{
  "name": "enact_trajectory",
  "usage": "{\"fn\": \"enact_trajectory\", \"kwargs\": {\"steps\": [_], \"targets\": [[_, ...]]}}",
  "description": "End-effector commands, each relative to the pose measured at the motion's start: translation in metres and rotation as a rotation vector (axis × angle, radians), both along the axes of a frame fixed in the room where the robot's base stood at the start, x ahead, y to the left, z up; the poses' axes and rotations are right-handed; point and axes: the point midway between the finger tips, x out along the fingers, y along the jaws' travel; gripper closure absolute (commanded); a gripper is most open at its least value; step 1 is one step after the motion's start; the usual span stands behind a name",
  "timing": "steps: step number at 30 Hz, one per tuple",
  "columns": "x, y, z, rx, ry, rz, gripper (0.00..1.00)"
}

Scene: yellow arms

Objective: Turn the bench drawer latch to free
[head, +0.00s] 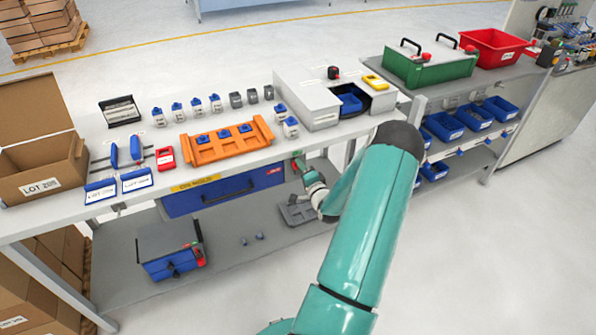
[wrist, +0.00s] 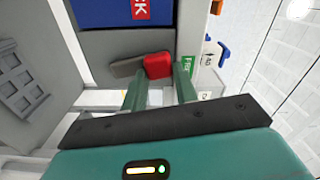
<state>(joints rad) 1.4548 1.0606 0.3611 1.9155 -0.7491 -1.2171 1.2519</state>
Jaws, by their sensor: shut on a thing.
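The latch shows in the wrist view as a red grip (wrist: 157,65) with a short dark grey bar pointing left from it. My gripper (wrist: 160,84) has its two green fingers on either side of the red grip, shut on it. A green label (wrist: 187,66) beginning with "FR" is on the panel right of the latch. The blue drawer (head: 225,193) hangs under the bench top and looks closed; its front corner also shows in the wrist view (wrist: 100,14). In the head view my gripper (head: 298,162) is at the drawer's right end, where the latch is hidden.
The bench top above holds an orange rack (head: 228,142), a grey machine housing (head: 318,108) and a cardboard box (head: 42,165). The lower shelf (head: 225,250) carries a blue toolbox (head: 168,250) and a grey plate (head: 300,212). Bench legs stand close to my arm.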

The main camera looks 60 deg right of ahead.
Motion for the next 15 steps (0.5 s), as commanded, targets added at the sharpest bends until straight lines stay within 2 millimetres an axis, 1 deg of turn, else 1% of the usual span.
{"fn": "enact_trajectory", "kwargs": {"steps": [6,15], "targets": [[-0.0042,-0.0058,-0.0008,0.119,-0.07,0.0,1.0],[-0.0061,-0.0095,-0.0012,0.194,-0.114,0.002,1.0]]}}
